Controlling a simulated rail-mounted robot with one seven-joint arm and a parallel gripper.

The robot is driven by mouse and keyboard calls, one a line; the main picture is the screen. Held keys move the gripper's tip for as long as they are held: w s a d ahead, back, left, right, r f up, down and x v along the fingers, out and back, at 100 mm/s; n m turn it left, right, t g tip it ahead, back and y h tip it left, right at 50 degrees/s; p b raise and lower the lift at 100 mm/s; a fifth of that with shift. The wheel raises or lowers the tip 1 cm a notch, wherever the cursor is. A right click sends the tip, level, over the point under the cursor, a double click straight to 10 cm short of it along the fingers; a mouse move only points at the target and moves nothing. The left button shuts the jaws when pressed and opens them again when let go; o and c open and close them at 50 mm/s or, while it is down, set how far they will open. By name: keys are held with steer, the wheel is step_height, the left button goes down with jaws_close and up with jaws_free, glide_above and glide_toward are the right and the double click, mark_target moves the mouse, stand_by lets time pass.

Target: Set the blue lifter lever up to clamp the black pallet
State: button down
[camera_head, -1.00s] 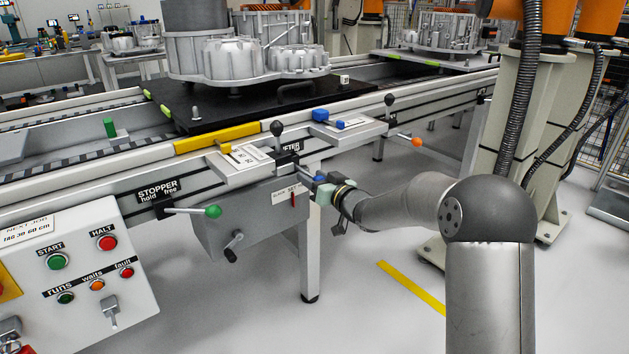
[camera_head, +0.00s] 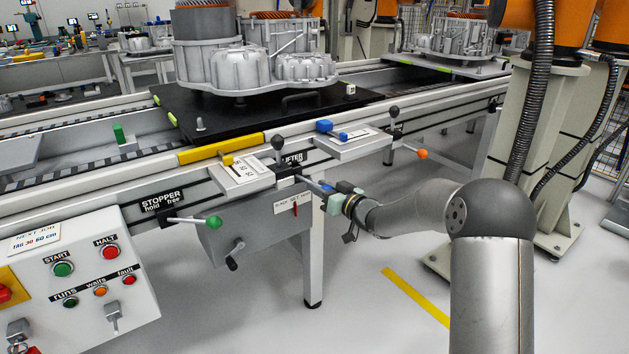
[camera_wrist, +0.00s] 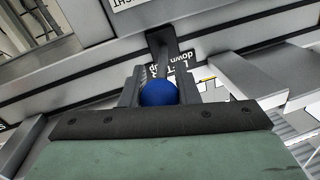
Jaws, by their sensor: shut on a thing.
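My gripper (camera_head: 328,188) is beside the conveyor's front rail, at the LIFTER label (camera_head: 291,160). In the wrist view its fingers (camera_wrist: 159,90) are shut around the blue ball knob of the lifter lever (camera_wrist: 158,92). The lever's dark rod (camera_wrist: 164,42) runs from the ball toward the rail, past a label reading "down"; part of that label is hidden. In the head view the knob is mostly hidden by the gripper. The black pallet (camera_head: 196,132) lies on the conveyor with a grey stator housing (camera_head: 245,67) on it. Whether the pallet is clamped cannot be told.
The STOPPER lever with green knob (camera_head: 214,222) and a crank (camera_head: 234,256) are left of my gripper. An orange-knobbed lever (camera_head: 422,154) is to the right. A button panel (camera_head: 80,275) stands front left. The floor in front is clear.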

steer(key=w+p, duration=0.1)
steer(key=w+d+p, duration=0.2)
steer(key=shift+w+r, duration=0.3)
steer(key=c, duration=2)
jaws_free()
steer(key=shift+w+d+f+p, duration=0.1)
steer(key=shift+w+d+p, duration=0.15)
steer(key=shift+w+p, duration=0.5)
steer(key=shift+o, duration=0.2)
steer(key=shift+a, duration=0.1)
steer(key=o, duration=0.8)
steer(key=shift+w, duration=0.1)
steer(key=shift+o, duration=0.2)
